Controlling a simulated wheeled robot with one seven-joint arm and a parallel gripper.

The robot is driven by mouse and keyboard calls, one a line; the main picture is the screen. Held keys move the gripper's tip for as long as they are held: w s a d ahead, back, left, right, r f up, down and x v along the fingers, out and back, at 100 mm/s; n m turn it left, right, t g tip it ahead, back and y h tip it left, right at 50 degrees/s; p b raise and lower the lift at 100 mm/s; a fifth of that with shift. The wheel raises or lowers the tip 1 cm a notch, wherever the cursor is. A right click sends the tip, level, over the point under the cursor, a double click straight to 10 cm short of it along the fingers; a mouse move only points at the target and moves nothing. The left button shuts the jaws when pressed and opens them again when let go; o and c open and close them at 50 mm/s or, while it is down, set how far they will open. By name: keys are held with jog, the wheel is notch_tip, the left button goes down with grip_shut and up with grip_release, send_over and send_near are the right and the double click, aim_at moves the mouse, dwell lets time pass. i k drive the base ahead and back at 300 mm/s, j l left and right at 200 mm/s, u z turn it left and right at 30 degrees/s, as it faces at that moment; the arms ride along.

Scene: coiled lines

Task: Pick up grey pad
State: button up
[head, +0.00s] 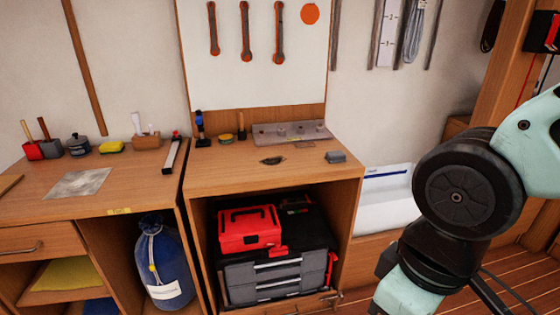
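A small dark grey pad-like block (336,157) lies on the right workbench top, near its right side. It looks like the grey pad, and nothing covers it. My arm fills the right side of the head view, and its links are to the right of the bench, apart from the pad. My gripper is not in view, so I cannot see its fingers or whether it holds anything.
The right workbench (225,180) also carries a metal plate (290,133) at the back and a small dark item (271,161). A red toolbox (249,228) sits in the shelf below. The front of the bench top is mostly clear.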

aim_at(331, 156)
jog(key=i+j+u, duration=0.2)
jog(key=i, duration=0.35)
jog(key=i+j+u, duration=0.2)
jog(key=i+j, duration=0.15)
jog(key=i, duration=0.2)
jog(key=i+j+u, duration=0.2)
jog(key=i, duration=0.35)
